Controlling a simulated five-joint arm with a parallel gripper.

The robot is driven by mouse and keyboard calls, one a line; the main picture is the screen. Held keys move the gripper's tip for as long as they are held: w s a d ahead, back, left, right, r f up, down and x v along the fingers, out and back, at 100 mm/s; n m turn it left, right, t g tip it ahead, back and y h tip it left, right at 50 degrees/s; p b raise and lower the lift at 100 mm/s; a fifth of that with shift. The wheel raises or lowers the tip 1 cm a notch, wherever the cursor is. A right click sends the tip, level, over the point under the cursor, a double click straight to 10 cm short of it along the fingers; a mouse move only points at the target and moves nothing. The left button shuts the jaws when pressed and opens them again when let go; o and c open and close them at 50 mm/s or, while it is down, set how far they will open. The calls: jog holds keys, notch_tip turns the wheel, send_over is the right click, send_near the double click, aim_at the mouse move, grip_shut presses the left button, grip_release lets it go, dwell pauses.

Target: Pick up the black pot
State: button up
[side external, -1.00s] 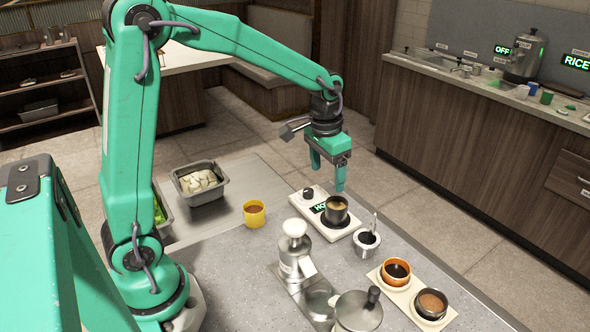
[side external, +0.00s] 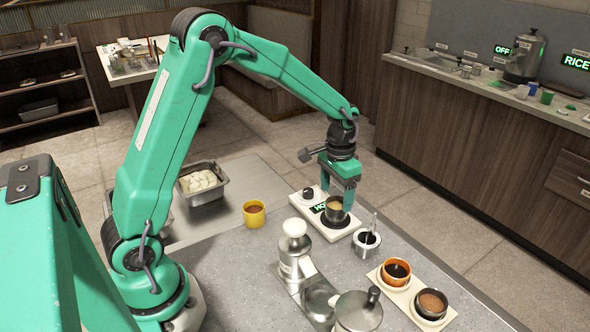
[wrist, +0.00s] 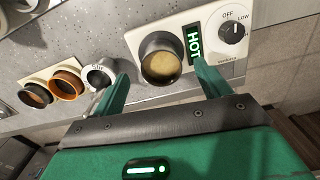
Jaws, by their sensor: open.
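The black pot (side external: 335,214) sits on a white hot plate (side external: 310,215) and holds a yellow-brown liquid. In the wrist view the pot (wrist: 160,40) shows from above, between my two finger tips. My gripper (side external: 337,192) is open and low over the pot, one green finger on each side. In the wrist view the gripper (wrist: 160,72) shows a gap on each side of the pot. The fingers hide part of the pot in the side view.
The plate's lit sign reads HOT. A steel jar with a spoon (side external: 366,241) stands close to the right of the pot. An orange bowl (side external: 396,271) and a dark bowl (side external: 431,304) sit farther right. A yellow cup (side external: 254,214) stands left.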

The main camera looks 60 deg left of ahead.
aim_at(337, 206)
jog(key=shift+f, duration=0.2)
jog(key=shift+w+f, duration=0.15)
jog(key=shift+f, duration=1.15)
jog(key=shift+w+f, duration=0.15)
jog(key=shift+f, duration=1.1)
jog(key=c, duration=1.1)
jog(key=shift+r, duration=0.1)
